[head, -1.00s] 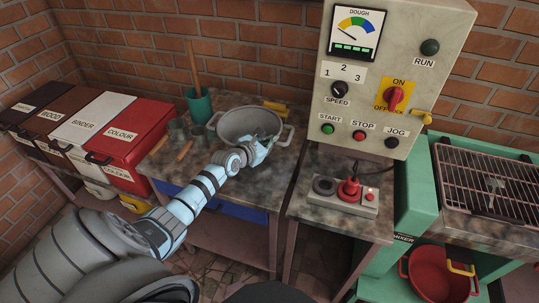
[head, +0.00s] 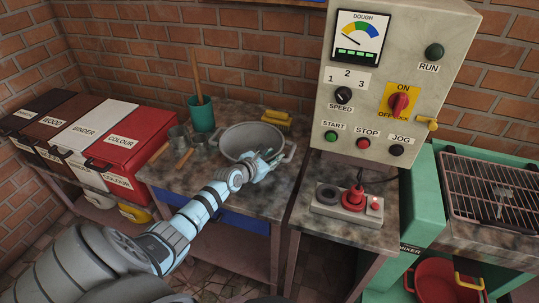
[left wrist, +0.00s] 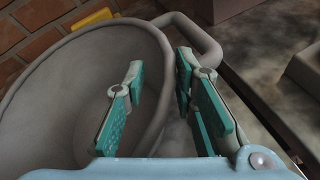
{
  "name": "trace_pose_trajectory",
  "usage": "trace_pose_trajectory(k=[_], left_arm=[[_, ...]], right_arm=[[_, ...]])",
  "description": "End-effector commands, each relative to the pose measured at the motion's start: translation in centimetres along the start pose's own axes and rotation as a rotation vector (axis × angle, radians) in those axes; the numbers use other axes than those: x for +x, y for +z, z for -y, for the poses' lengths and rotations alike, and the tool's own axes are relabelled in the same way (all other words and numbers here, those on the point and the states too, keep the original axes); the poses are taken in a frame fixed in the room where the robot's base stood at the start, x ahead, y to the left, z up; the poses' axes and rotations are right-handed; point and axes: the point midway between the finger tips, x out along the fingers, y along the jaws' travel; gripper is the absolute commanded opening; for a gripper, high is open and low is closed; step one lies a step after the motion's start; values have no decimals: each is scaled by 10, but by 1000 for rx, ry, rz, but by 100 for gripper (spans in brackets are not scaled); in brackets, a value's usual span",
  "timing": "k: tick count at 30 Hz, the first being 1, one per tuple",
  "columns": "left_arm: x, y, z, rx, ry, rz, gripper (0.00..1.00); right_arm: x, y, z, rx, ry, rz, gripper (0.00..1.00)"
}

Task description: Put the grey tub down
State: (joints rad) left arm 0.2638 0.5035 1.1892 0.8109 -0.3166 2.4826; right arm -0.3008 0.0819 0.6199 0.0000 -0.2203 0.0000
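The grey tub (head: 240,138) is a round, open pan with side handles. It sits upright on the worktable (head: 240,190) and looks empty. My left gripper (head: 270,160) is at its right front rim. In the left wrist view my left gripper (left wrist: 165,95) straddles the wall of the tub (left wrist: 60,90), one finger inside and the other outside. The fingers stand apart, with gaps visible beside the wall, so it looks open. A tub handle shows just beyond the outer finger. My right gripper is in neither view.
A teal cup (head: 201,114) holding a wooden stick stands left of the tub, near small metal cups and wooden-handled tools. A yellow block (head: 277,122) lies behind it. A control panel (head: 395,80) and a switch box (head: 346,203) are to the right. Labelled bins stand left.

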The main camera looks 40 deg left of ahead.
Motion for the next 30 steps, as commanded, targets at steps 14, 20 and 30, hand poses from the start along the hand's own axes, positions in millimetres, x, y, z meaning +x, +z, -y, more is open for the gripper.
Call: trace_pose_trajectory(k=[14, 20, 30], left_arm=[[-84, 10, -3, 2, -2, -4, 25], [-116, 8, -2, 0, -1, -1, 25], [-122, 6, 3, 27, -4, 8, 25]], right_arm=[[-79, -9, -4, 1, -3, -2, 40], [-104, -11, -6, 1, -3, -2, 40], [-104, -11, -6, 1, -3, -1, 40]])
